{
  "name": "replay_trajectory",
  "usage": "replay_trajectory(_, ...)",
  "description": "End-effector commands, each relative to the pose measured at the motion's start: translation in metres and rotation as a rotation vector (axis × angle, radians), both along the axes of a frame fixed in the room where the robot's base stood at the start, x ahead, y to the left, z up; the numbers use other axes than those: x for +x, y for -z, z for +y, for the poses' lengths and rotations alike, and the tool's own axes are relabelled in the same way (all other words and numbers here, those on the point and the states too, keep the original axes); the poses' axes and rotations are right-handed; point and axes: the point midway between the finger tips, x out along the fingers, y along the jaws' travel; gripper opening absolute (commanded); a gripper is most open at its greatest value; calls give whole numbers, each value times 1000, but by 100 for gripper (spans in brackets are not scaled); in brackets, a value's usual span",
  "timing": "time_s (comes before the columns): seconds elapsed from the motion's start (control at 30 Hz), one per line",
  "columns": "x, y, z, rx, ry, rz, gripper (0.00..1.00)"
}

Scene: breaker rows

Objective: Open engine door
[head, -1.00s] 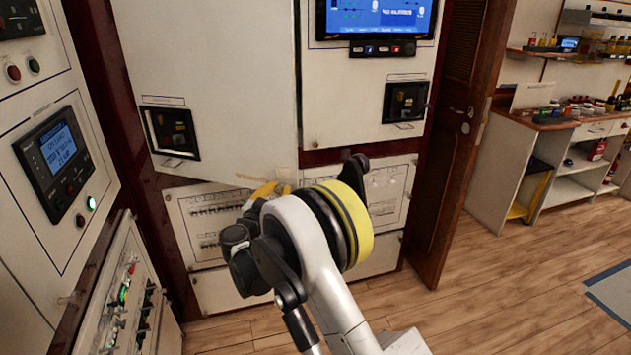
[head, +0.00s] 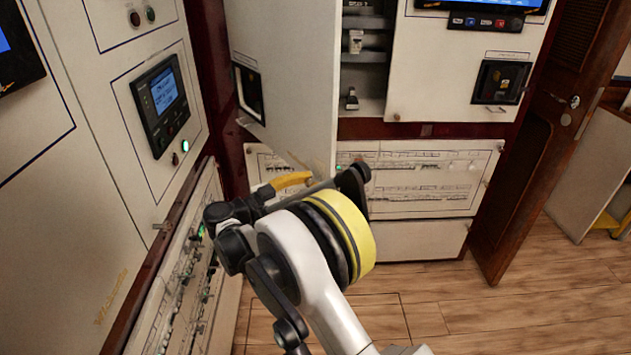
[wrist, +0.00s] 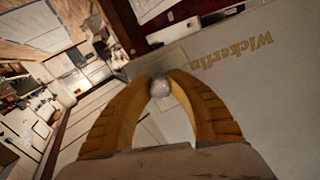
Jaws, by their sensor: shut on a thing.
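The engine door, a tall white cabinet door (head: 285,80), stands partly open in the head view, its right edge swung out from the cabinet. A dark recessed handle panel (head: 249,92) sits on its lower left. My gripper (head: 308,178), with yellow fingers, is at the door's lower edge. In the wrist view, my gripper (wrist: 160,80) is shut on a small round silver knob (wrist: 159,88), with a fingertip on each side. My arm and wrist hide part of the area below the door in the head view.
The opened compartment (head: 362,60) shows grey shelves with switches. A breaker panel (head: 420,178) lies below. A left cabinet (head: 130,210) with a display stands close to the door. A brown wooden door (head: 545,130) stands at the right. Wooden floor (head: 520,310) is clear at front right.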

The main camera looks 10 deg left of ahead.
Motion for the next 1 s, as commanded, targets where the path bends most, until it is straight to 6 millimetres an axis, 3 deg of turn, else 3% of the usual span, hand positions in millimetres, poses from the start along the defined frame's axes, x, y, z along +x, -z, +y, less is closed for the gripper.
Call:
replay_trajectory(0.2,1,-1,1,-1,-4,-1,0)
replay_trajectory(0.23,1,-1,1,-1,-4,-1,28)
replay_trajectory(0.3,1,-1,1,-1,-4,-1,46)
replay_trajectory(0.67,-2,0,3,0,-2,0,46)
replay_trajectory(1.0,-46,0,52,-1,-5,-1,46)
